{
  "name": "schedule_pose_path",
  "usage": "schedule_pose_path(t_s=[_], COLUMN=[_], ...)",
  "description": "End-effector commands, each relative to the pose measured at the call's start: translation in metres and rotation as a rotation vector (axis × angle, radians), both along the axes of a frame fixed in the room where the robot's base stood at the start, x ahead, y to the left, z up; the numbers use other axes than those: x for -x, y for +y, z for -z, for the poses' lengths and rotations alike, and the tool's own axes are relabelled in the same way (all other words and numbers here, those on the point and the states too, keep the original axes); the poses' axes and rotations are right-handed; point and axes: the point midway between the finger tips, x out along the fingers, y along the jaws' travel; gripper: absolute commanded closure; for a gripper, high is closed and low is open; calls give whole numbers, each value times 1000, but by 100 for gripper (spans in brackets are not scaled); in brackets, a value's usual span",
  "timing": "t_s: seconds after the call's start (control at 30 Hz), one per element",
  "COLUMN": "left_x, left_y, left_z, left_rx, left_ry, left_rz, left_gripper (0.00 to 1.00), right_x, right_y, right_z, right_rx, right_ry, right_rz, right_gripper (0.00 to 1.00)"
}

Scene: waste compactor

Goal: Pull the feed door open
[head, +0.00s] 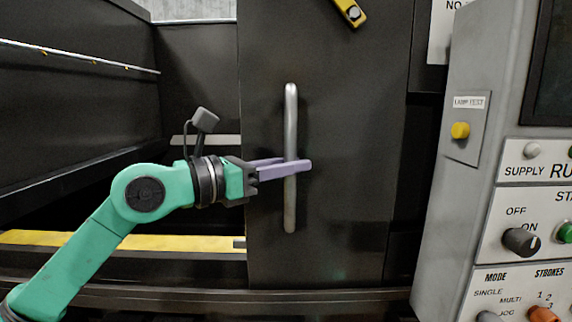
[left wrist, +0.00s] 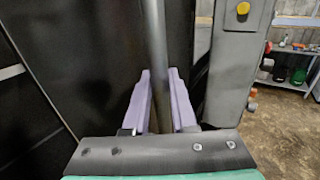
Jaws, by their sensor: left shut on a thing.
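The feed door (head: 345,120) is a dark, upright panel in the middle of the head view. A vertical metal bar handle (head: 290,110) is fixed to its face. My left gripper (head: 290,168) has its lilac fingers on either side of the handle, a little below its middle, and is shut on it. The left wrist view shows the handle (left wrist: 155,45) passing between the two fingers. To the left of the door an opening shows the dark interior. My right gripper is in neither view.
A grey control panel (head: 480,130) with knobs and buttons stands close on the right. A yellow latch-like part (head: 350,12) is at the door's top. A yellow strip (head: 150,242) runs along the opening's lower edge. Shelves with containers (left wrist: 298,75) stand far right.

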Motion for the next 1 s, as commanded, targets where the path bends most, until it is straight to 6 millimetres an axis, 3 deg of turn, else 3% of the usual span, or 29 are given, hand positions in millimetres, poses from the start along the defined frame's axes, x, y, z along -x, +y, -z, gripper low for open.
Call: schedule_pose_path(t_s=[0.07, 0.1, 0.13, 0.17, 0.57, 0.8, 1.0], left_x=[0, 0, 0, 0, 5, 36, 63], left_y=[0, 0, 0, 0, 9, 65, 109], left_z=[-1, -1, -1, -1, 2, 8, 5], left_rx=[3, 3, 3, 3, 3, 2, 2], left_ry=[-2, -2, -2, -2, -2, -3, -1], left_rz=[1, 1, 1, 1, -1, -5, -2], left_gripper=[100, 60, 49, 45, 45, 45, 45], right_x=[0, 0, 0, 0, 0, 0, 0], right_y=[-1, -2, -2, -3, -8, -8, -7], right_z=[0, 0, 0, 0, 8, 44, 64], right_rx=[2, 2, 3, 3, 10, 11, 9], right_ry=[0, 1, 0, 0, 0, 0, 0], right_rz=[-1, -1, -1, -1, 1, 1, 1], right_gripper=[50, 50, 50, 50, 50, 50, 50])
